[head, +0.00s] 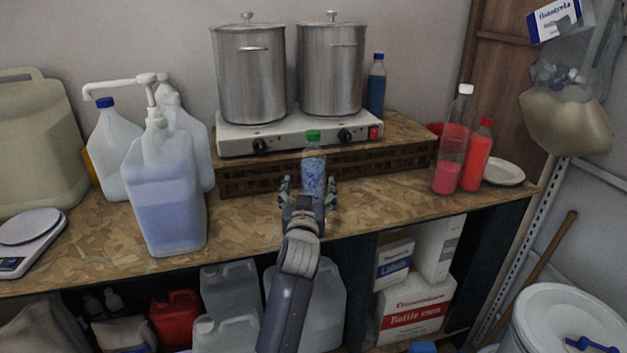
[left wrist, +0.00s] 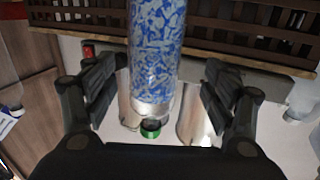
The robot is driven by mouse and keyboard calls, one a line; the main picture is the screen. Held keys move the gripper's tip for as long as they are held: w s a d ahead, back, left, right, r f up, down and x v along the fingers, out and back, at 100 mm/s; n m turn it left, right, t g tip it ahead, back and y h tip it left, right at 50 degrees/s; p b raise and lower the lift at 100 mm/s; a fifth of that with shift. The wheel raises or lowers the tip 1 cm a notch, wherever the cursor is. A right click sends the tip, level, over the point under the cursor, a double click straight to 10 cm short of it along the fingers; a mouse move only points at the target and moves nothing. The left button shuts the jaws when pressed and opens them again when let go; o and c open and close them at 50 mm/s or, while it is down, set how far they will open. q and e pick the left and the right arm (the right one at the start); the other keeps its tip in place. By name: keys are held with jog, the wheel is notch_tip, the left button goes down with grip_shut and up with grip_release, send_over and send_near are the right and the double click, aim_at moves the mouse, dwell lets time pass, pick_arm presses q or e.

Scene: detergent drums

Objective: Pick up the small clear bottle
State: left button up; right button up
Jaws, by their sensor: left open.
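The small clear bottle (head: 313,170) has a green cap and shows a blue and white pattern. It stands upright on the wooden bench, in front of the slatted riser. My left gripper (head: 308,190) reaches it from the front, with one finger on each side of it. In the left wrist view the bottle (left wrist: 156,50) appears upside down between the spread fingers of the left gripper (left wrist: 158,78). A gap shows on both sides, so the gripper is open and not holding it. The bottle's base is hidden in the head view. My right gripper is not in view.
A hot plate (head: 290,137) with two steel pots sits on the riser (head: 350,163) behind. A large jug of bluish liquid (head: 166,205) stands to the left. Pink and red bottles (head: 475,157) and a white plate (head: 503,171) are at the right. The bench front beside the gripper is clear.

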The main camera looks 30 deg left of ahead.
aim_at(312, 182)
pick_arm(q)
jog(key=w, duration=0.2)
jog(key=w+a+p, duration=0.1)
jog(key=shift+r, duration=0.25)
jog(key=shift+x, duration=0.95)
jog(key=shift+w+a+f, duration=0.15)
jog(key=shift+w+f, duration=0.1)
jog(key=shift+w, duration=0.1)
jog(key=shift+c, duration=1.2)
jog(key=c, duration=1.3)
jog(key=shift+r, duration=0.15)
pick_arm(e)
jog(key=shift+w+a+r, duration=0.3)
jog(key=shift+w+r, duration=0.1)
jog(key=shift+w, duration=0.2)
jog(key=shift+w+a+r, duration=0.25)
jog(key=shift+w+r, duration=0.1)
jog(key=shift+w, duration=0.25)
